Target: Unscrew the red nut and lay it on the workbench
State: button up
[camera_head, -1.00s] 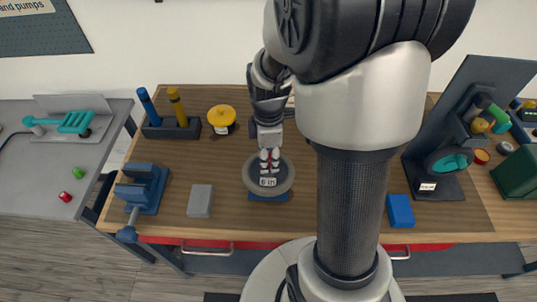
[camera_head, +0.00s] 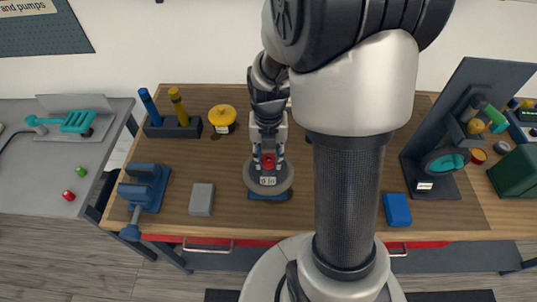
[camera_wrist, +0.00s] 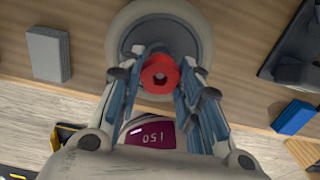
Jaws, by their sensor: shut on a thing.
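The red nut (camera_head: 268,160) sits between the fingers of my gripper (camera_head: 267,155), over the round grey disc (camera_head: 252,186) on the workbench (camera_head: 170,215).
A grey block (camera_head: 201,199) and a blue vise (camera_head: 144,189) stand left of the disc. A yellow-capped item (camera_head: 222,117) is behind. A blue block (camera_head: 397,210) and a dark angled stand (camera_head: 440,155) are at right. Bare wood lies between.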

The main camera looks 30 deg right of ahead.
aim_at(269, 160)
jog(key=o, duration=1.1)
notch_tip(269, 160, up, 12)
dwell(0.5)
jog(key=m+p, duration=0.4)
jog(key=m, duration=1.7)
jog(key=shift+m, duration=0.3)
